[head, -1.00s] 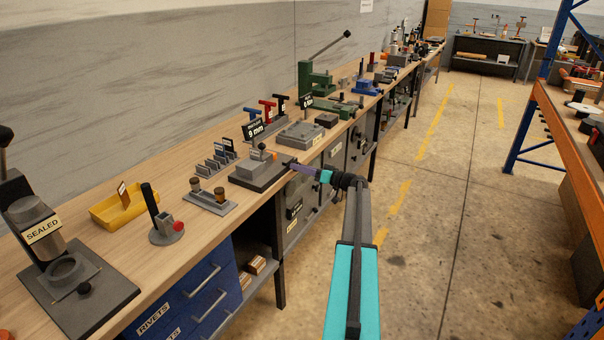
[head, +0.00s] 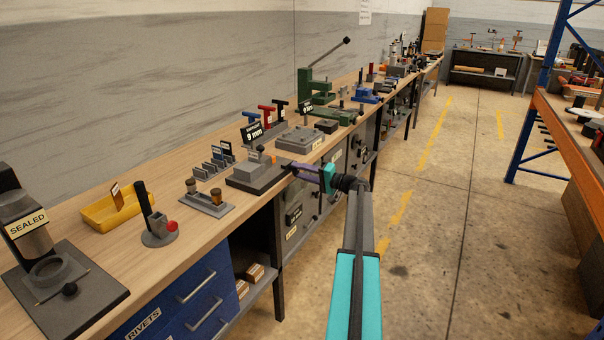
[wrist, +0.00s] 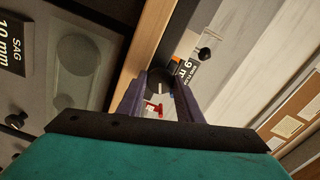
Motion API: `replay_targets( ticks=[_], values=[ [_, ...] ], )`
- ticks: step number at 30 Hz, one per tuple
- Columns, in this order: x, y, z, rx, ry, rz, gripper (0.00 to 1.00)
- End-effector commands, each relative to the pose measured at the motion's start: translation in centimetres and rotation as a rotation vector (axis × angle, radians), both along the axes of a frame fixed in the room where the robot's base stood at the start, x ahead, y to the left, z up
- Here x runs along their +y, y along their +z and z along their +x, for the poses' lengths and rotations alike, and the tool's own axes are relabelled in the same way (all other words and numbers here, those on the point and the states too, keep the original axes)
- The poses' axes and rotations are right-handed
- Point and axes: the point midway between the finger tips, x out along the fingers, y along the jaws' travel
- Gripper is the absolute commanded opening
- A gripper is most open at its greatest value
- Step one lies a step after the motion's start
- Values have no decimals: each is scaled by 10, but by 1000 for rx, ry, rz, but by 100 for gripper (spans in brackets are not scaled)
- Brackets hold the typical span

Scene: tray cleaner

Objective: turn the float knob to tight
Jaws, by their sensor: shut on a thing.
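The float knob (wrist: 160,76) is dark and round with a pale line across its face, seen between my finger tips in the wrist view. My gripper (wrist: 160,88) is shut on it, with one purple finger on each side. In the head view my gripper (head: 293,168) reaches the right end of a grey fixture (head: 247,183) with a dark base at the bench's front edge. The knob is hard to make out there. I cannot read a tight mark in either view.
A grey block fixture (head: 300,139) and a 9 mm sign (head: 252,132) stand farther along the bench. Two small brown-topped posts on a grey plate (head: 206,205) stand nearer. A blue drawer unit (head: 180,306) is below.

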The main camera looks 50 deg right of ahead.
Motion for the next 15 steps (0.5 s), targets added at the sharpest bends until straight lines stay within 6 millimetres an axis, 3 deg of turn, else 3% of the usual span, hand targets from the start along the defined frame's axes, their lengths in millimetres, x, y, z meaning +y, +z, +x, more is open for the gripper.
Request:
replay_targets(
  ticks=[15],
  values=[
    [-2,1,-1,114,-5,463,10]
  ],
)
